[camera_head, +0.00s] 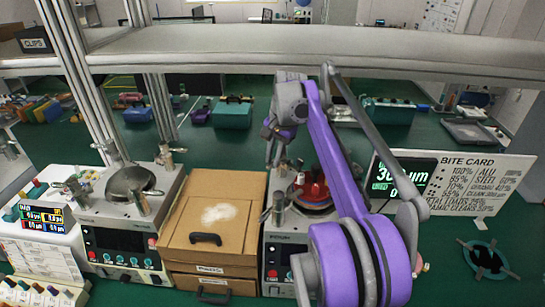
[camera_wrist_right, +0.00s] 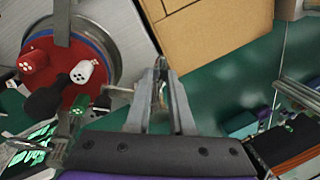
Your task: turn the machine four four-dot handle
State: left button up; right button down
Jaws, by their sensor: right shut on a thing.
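The machine (camera_head: 284,262) under my right arm has a grey body, a dark control panel and red parts (camera_head: 311,188) on top. In the right wrist view its red disc (camera_wrist_right: 50,45) carries a red knob (camera_wrist_right: 34,61), a white dotted knob (camera_wrist_right: 82,72), a black knob (camera_wrist_right: 44,101) and a green dotted knob (camera_wrist_right: 79,105). My right gripper (camera_wrist_right: 161,85) is beside the disc, shut on a slim metal handle (camera_wrist_right: 159,97). Dots on that handle are too small or hidden to tell. My purple arm hides part of the machine in the head view. My left gripper is out of view.
A cardboard box (camera_head: 238,205) stands close left of the machine, with another machine (camera_head: 115,215) beyond it. A display (camera_head: 402,180) and a white bite card (camera_head: 476,182) stand to the right, near a green ring (camera_head: 497,270). A pale shelf (camera_head: 200,50) crosses above.

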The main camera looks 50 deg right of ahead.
jog(key=c, duration=0.8)
grip_release()
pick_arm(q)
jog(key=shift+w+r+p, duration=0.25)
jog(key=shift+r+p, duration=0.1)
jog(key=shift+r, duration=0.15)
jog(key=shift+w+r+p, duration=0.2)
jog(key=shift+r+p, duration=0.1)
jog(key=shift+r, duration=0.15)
pick_arm(e)
jog(key=r, duration=0.3)
jog(key=s+r, duration=0.1)
jog(key=r, duration=0.3)
jog(key=s+r, duration=0.1)
jog(key=r, duration=0.2)
jog(key=shift+d+r, duration=0.2)
jog(key=shift+r, duration=0.1)
